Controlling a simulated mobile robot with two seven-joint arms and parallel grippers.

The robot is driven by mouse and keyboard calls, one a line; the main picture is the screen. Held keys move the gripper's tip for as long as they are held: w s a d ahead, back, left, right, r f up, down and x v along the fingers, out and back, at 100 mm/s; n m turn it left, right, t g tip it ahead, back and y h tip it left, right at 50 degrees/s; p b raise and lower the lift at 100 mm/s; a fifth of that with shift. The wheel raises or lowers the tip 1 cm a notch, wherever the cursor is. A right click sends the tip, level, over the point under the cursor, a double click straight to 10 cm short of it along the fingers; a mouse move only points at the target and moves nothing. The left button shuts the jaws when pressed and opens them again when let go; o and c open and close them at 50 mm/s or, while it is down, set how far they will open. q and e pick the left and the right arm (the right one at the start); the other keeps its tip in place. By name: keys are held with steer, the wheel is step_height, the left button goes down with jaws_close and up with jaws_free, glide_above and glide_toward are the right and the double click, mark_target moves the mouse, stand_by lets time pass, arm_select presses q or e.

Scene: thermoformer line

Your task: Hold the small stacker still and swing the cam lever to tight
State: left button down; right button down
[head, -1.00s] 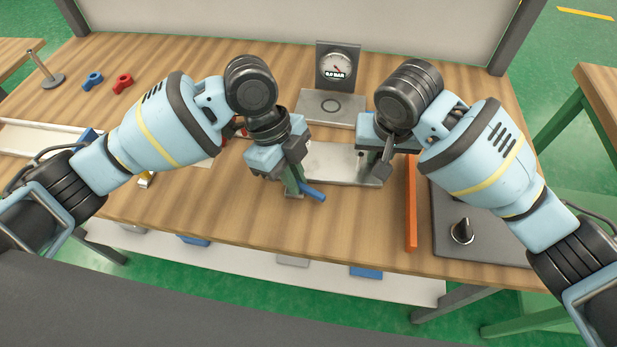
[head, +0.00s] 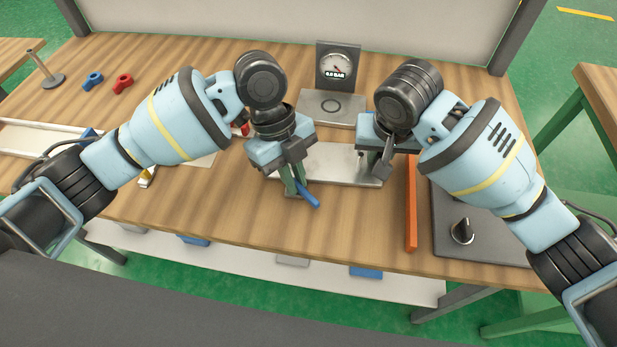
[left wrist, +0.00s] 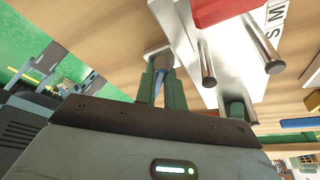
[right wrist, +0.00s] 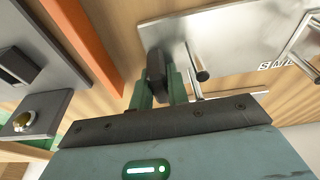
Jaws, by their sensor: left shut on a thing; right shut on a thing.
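The small stacker is a silver metal plate (head: 335,160) on the bench, with upright metal pins (right wrist: 201,60) and letters starting "SM" seen in the right wrist view. My right gripper (right wrist: 158,92) is shut on a dark upright grip (right wrist: 155,65) at the plate's edge. The right gripper also shows in the head view (head: 384,168). The cam lever (head: 308,196) is blue and points toward the front right beside the plate's left end. My left gripper (head: 294,184) is shut on it. The left wrist view shows the left fingers (left wrist: 158,84) around it; the hold is partly hidden.
A gauge (head: 337,68) reading 0.0 BAR stands behind the plate. An orange bar (head: 411,205) and a dark panel with a knob (head: 462,231) lie to the right. Blue (head: 92,82) and red (head: 123,84) parts lie at the back left.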

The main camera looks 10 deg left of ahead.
arm_select(q)
steer(key=shift+m+g+y, duration=0.3)
steer(key=shift+m+g, duration=0.1)
steer(key=shift+m, duration=0.9)
steer(key=c, duration=1.4)
jaws_free()
steer(key=v, duration=1.2)
steer(key=shift+d, duration=0.1)
steer(key=shift+r, duration=0.15)
step_height(320, 180, up, 8)
